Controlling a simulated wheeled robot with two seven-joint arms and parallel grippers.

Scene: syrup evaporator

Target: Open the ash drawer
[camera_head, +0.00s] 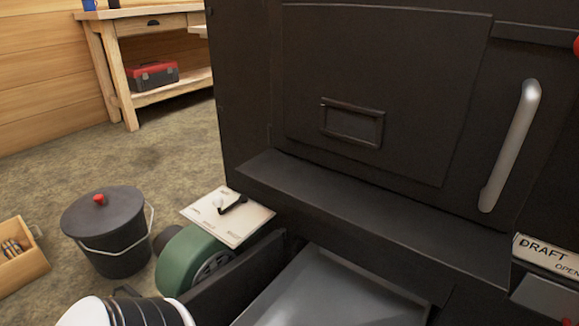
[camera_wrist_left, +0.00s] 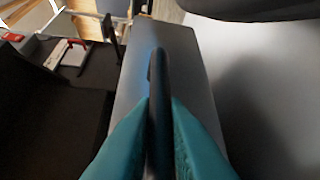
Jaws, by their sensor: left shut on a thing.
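The ash drawer appears in the head view as a grey metal tray (camera_head: 325,290) low in the front of the black evaporator (camera_head: 350,190). Its visible part extends out below the ledge, and its near end is cut off by the bottom edge. In the left wrist view my left gripper (camera_wrist_left: 159,105) has its teal fingers closed on a dark bar-like handle (camera_wrist_left: 157,68). The handle lies against a grey panel (camera_wrist_left: 190,60). My left gripper's fingers are outside the head view. My right gripper is in neither view.
A green blower (camera_head: 186,262) and a white card (camera_head: 228,216) are left of the drawer. A lidded black bucket (camera_head: 105,228) and wooden crate (camera_head: 18,268) stand farther left. A long grey handle (camera_head: 510,145) and DRAFT plate (camera_head: 548,252) are at right. A workbench (camera_head: 160,60) stands behind.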

